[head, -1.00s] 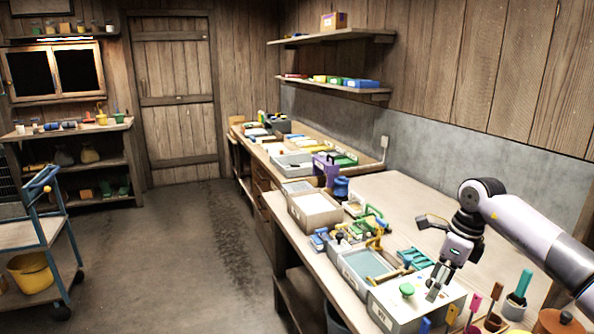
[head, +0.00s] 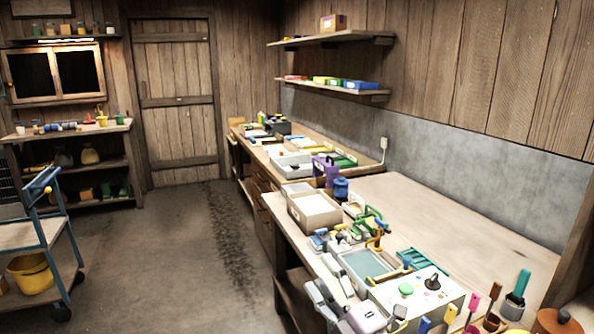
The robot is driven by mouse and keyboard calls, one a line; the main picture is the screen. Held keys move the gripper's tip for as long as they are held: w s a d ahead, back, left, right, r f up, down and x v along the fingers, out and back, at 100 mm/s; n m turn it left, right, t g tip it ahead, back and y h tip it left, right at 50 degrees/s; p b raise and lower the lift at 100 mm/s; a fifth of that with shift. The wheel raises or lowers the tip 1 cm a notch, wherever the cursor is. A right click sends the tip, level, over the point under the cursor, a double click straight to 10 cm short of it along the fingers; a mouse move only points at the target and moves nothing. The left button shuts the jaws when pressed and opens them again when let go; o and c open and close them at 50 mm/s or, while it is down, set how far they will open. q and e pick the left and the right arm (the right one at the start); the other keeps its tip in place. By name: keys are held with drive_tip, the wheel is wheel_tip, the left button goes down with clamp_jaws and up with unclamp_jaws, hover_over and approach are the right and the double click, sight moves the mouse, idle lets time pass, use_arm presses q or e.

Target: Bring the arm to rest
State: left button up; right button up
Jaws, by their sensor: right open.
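My right gripper (head: 326,284) is at the bottom middle of the head view, low in front of the bench's front edge. Its grey fingers stand apart with nothing seen between them, and part of my pale right arm (head: 366,317) shows behind them. The gripper is beside the grey tray with a teal inside (head: 368,264) and the white box with a green knob (head: 408,290); I cannot tell whether it touches either. My left gripper is not in view.
The workbench (head: 440,215) has a wide bare area at the back right. A cardboard-coloured box (head: 314,210), a teal rack (head: 420,260) and brushes in pots (head: 515,300) stand along its front. A blue trolley (head: 42,235) with a yellow bucket (head: 31,273) is at left; the floor between is clear.

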drive_tip(key=s+d+f+m+g+h, duration=0.3)
drive_tip(key=s+d+f+m+h, duration=0.25)
drive_tip(key=f+m, duration=0.3)
drive_tip(key=s+d+f+m+g+h, duration=0.2)
drive_tip(key=s+d+f+m+h, duration=0.4)
drive_tip(key=f+m, duration=0.25)
drive_tip(key=s+d+f+m+g, duration=0.2)
drive_tip(key=s+f+g, duration=0.3)
drive_tip(key=s, duration=0.5)
drive_tip(key=s+d+f+m+g, duration=0.2)
drive_tip(key=s+f+g, duration=0.3)
drive_tip(key=s, duration=0.6)
wheel_tip(320, 180, down, 26)
drive_tip(key=s+g, duration=0.1)
drive_tip(key=s+d+f+g, duration=0.1)
drive_tip(key=s+d+f, duration=0.1)
drive_tip(key=s+f, duration=1.4)
drive_tip(key=shift+s+d+f+n, duration=0.25)
drive_tip(key=shift+s+f+n, duration=0.1)
drive_tip(key=shift+s, duration=0.3)
